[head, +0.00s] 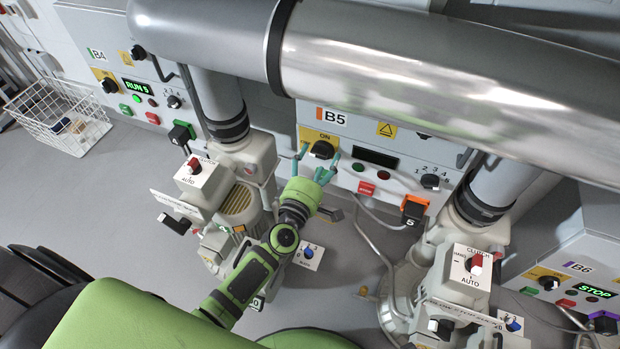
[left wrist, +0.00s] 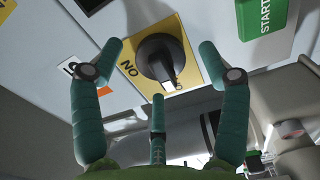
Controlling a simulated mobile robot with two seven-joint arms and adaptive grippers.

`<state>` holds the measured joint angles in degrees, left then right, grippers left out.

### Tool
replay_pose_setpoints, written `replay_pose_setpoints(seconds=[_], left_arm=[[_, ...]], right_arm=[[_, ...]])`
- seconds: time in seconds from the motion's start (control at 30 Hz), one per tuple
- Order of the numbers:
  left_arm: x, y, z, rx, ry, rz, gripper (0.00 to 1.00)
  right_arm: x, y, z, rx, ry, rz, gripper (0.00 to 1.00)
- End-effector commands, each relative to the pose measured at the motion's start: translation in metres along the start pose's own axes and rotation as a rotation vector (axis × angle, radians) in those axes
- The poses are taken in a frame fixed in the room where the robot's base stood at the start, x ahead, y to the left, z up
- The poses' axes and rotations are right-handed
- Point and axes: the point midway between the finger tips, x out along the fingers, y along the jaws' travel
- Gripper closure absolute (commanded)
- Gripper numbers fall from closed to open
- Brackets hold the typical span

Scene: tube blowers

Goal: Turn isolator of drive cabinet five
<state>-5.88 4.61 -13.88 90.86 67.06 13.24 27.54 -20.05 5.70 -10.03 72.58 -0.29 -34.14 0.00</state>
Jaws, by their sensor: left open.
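The B5 cabinet's isolator is a black rotary knob (head: 322,149) on a yellow plate marked ON, left of a dark display. It also shows close up in the left wrist view (left wrist: 160,60), where its white mark points toward the bottom and the word ON is to its left. My left gripper (head: 319,158) is open in front of the knob. In the left wrist view the left gripper's fingers (left wrist: 161,46) are on either side of the knob, apart from each other, with a third finger below. Whether they touch the knob I cannot tell. My right gripper is not in view.
A large metal duct (head: 440,85) runs above the B5 cabinet. Blower machines stand left (head: 240,205) and right (head: 470,270) of my left arm. A green START button (left wrist: 268,18) is beside the plate.

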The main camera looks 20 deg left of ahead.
Motion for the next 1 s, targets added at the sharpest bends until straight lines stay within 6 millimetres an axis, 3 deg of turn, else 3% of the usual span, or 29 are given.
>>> replay_pose_setpoints(seconds=[0.3, 0.5, 1.0], left_arm=[[-0.069, -0.001, 0.000, 0.000, -0.002, -0.005, 0.24], [-0.097, -0.001, 0.001, -0.001, -0.003, -0.004, 0.24], [-0.104, 0.000, 0.001, -0.001, -0.002, -0.002, 0.24]], right_arm=[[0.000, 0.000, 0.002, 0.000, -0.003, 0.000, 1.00], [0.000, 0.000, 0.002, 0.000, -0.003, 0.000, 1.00], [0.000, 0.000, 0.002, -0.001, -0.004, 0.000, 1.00]])
